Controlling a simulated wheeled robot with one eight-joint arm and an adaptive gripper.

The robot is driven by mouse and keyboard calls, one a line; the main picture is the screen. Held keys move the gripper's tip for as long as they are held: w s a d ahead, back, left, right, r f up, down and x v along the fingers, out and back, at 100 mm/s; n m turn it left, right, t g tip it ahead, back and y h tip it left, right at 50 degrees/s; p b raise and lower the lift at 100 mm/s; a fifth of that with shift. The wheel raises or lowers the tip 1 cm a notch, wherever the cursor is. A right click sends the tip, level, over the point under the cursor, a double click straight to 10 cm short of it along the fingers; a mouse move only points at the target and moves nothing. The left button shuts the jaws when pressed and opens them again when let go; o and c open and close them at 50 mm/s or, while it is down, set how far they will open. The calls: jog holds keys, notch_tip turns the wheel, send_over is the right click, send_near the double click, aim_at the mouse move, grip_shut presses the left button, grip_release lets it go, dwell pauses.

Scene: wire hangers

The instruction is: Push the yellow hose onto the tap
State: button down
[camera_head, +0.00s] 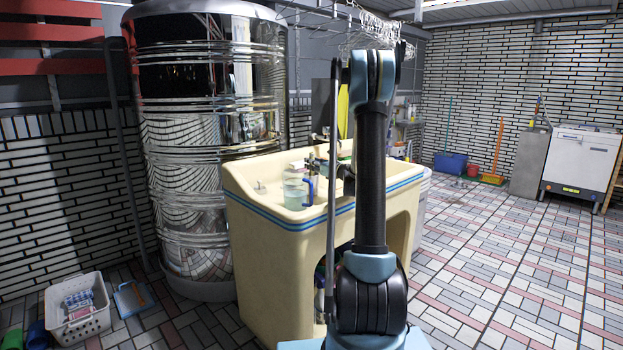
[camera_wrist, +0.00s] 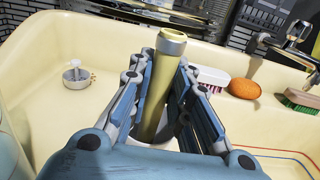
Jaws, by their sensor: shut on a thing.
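In the wrist view my gripper (camera_wrist: 158,75) is shut on the yellow hose (camera_wrist: 153,100), with a blue-grey finger on each side of it. The hose's end, with a metal collar, points up and away past the fingertips. The tap (camera_wrist: 297,33) is metal and stands at the upper right over the cream sink (camera_wrist: 50,70). The hose end is left of the tap and apart from it. In the head view my arm hides most of the gripper and the hose cannot be made out.
In the wrist view a white-backed brush (camera_wrist: 212,76), an orange sponge (camera_wrist: 243,89) and a green brush (camera_wrist: 301,102) lie along the sink's right part. A drain plug (camera_wrist: 75,75) is at left. In the head view a clear jug (camera_head: 294,190) stands on the sink's front.

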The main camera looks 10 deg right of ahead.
notch_tip(320, 180, up, 8)
jog(key=shift+r, duration=0.25)
dwell(0.9)
